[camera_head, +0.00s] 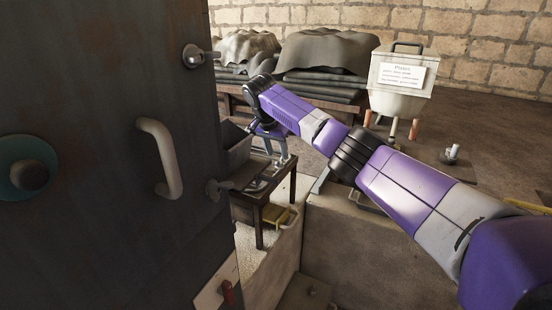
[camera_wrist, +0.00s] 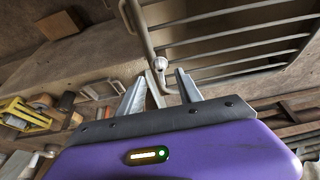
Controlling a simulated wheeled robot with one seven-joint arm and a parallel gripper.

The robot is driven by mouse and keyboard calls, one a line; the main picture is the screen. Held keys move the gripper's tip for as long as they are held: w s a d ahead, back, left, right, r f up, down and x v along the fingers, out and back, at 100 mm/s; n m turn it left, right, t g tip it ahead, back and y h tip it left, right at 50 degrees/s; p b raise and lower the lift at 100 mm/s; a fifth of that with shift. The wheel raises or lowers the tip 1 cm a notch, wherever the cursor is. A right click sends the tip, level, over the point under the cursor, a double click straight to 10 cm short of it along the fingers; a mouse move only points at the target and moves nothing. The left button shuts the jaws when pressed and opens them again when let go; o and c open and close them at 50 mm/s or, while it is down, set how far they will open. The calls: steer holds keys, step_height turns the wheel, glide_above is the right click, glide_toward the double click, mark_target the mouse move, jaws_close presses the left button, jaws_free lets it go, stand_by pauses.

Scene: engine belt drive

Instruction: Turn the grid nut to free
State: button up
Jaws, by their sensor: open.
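A metal grid (camera_wrist: 235,40) of parallel bars fills the upper right of the wrist view. A small pale round piece (camera_wrist: 160,64), which looks like the grid nut, sits at the grid's near left corner; I cannot tell its turn position. My gripper (camera_wrist: 161,76) is open, with one finger on either side below this piece. No contact shows, and the gap between the fingers holds no gripped thing. In the head view my gripper (camera_head: 281,160) is beyond the low wall, over a small dark table; the grid nut cannot be made out there.
A dark door panel (camera_head: 110,200) with a pale handle (camera_head: 172,158) blocks the left. A low wall (camera_head: 350,240) stands below my arm. Behind are covered stacks (camera_head: 325,60) and a pale bin (camera_head: 400,85). A yellow object (camera_wrist: 22,113) lies at left in the wrist view.

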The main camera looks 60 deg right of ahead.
mark_target(279, 163)
steer(key=shift+x, duration=2.3)
jaws_close()
